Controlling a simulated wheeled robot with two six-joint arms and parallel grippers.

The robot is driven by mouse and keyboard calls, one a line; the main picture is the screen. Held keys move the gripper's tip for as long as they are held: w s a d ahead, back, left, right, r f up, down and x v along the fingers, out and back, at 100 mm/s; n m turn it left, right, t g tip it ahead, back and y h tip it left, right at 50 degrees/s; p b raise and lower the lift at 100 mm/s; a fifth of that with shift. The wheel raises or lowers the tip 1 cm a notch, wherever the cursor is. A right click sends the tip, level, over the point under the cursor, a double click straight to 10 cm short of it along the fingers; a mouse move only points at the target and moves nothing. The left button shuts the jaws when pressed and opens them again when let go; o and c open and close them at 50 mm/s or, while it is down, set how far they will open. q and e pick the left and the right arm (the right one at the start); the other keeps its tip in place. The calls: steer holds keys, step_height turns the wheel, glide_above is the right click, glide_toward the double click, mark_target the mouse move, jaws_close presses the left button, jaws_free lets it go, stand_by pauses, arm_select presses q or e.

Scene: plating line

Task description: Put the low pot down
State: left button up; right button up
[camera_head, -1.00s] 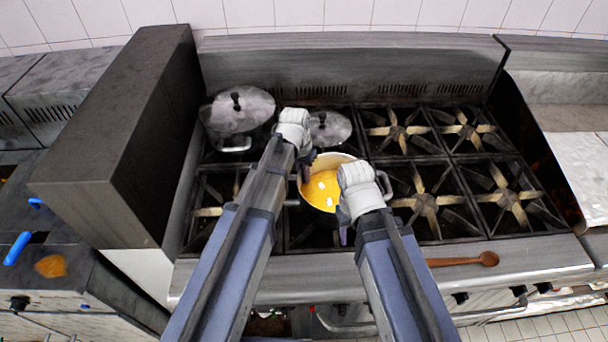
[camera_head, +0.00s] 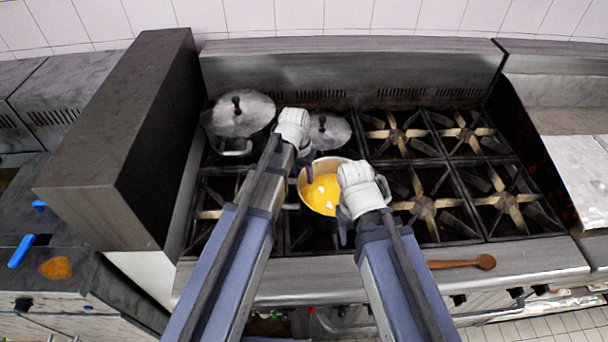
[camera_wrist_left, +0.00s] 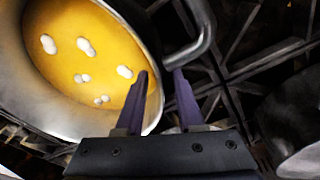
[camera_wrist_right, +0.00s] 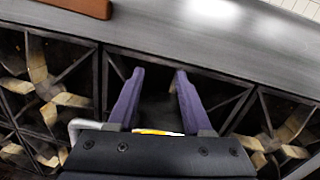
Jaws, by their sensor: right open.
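The low pot (camera_head: 303,190), pale with yellow soup and several white lumps, is at the front burner in the second column, between my grippers. It looks level; its underside is hidden. My left gripper (camera_head: 308,168) is at the pot's back left edge. In the left wrist view the left gripper (camera_wrist_left: 160,72) has its fingers apart, with the pot's rim (camera_wrist_left: 150,118) between or just below them and a grey loop handle (camera_wrist_left: 203,35) beyond the tips. My right gripper (camera_wrist_right: 159,72) is open and empty at the pot's front right, its fingers over the grate.
A large lidded pot (camera_head: 240,115) stands at the back left, and a smaller lidded pot (camera_head: 328,132) behind the low pot. Burners to the right are clear. A wooden spoon (camera_head: 460,263) lies on the front ledge. A tall dark block (camera_head: 120,130) bounds the left.

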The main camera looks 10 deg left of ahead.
arm_select(q)
step_height(320, 180, up, 10)
steer(key=s+p, duration=0.1)
steer(key=p, duration=0.8)
arm_select(e)
step_height(320, 180, up, 10)
arm_select(q)
steer(key=s+d+g+y, duration=0.1)
steer(key=s+d+y, duration=0.15)
steer(key=s, duration=1.45)
arm_select(e)
step_height(320, 180, down, 10)
steer(key=b, duration=1)
arm_select(q)
step_height(320, 180, down, 10)
steer(key=shift+d+r, duration=0.15)
steer(key=shift+d, duration=0.3)
arm_select(e)
steer(key=shift+r, duration=0.15)
arm_select(q)
steer(key=shift+s, duration=0.15)
arm_select(e)
steer(key=shift+s, duration=0.1)
